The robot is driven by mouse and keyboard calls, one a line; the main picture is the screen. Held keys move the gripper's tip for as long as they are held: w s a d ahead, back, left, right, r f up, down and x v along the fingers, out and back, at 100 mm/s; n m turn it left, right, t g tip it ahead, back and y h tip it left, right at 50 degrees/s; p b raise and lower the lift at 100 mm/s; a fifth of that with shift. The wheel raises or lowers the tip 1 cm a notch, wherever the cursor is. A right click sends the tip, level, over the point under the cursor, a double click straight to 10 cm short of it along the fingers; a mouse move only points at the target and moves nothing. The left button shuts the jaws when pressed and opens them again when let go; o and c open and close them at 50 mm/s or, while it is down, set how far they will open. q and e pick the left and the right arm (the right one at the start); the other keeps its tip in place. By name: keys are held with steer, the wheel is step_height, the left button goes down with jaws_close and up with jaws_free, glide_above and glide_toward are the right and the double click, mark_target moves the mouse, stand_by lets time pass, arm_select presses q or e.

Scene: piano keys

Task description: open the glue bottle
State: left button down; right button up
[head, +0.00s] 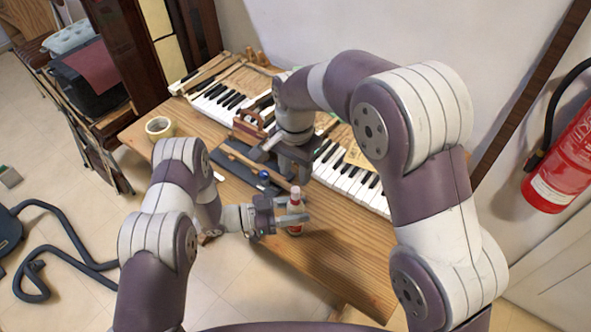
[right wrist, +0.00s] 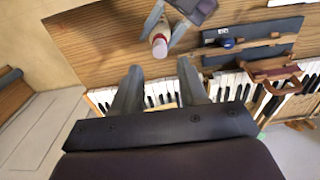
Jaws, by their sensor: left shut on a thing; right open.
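The glue bottle (head: 295,196) is small and whitish with red on its lower part, and stands roughly upright over the front part of the wooden table. My left gripper (head: 300,215) is shut around its body, coming from the left. In the right wrist view the bottle (right wrist: 159,46) shows its pale top, between the fingers of the left gripper (right wrist: 166,30). My right gripper (right wrist: 160,85) is open and empty, its two fingers apart and the bottle beyond them. In the head view the right gripper (head: 287,160) is behind the bottle, partly hidden by its own arm.
Piano keys (head: 352,181) lie along the back of the table (head: 335,258). A dark tray (head: 228,162) with a wooden bar and a blue knob is left of the right gripper. A tape roll (head: 159,127) lies at the left edge. A fire extinguisher (head: 565,160) hangs at right.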

mark_target(295, 189)
step_height(295, 189, down, 8)
steer(key=shift+r, duration=0.2)
jaws_close()
steer(key=n, duration=0.3)
steer(key=shift+n, duration=0.4)
steer(key=n, duration=1.1)
steer(key=shift+r+n, duration=0.1)
steer(key=shift+n, duration=0.2)
steer(key=n, duration=0.3)
steer(key=shift+n, duration=0.4)
steer(key=n, duration=0.3)
steer(key=shift+n, duration=0.4)
steer(key=n, duration=0.7)
steer(key=shift+n, duration=0.3)
steer(key=n, duration=0.5)
steer(key=shift+n, duration=0.3)
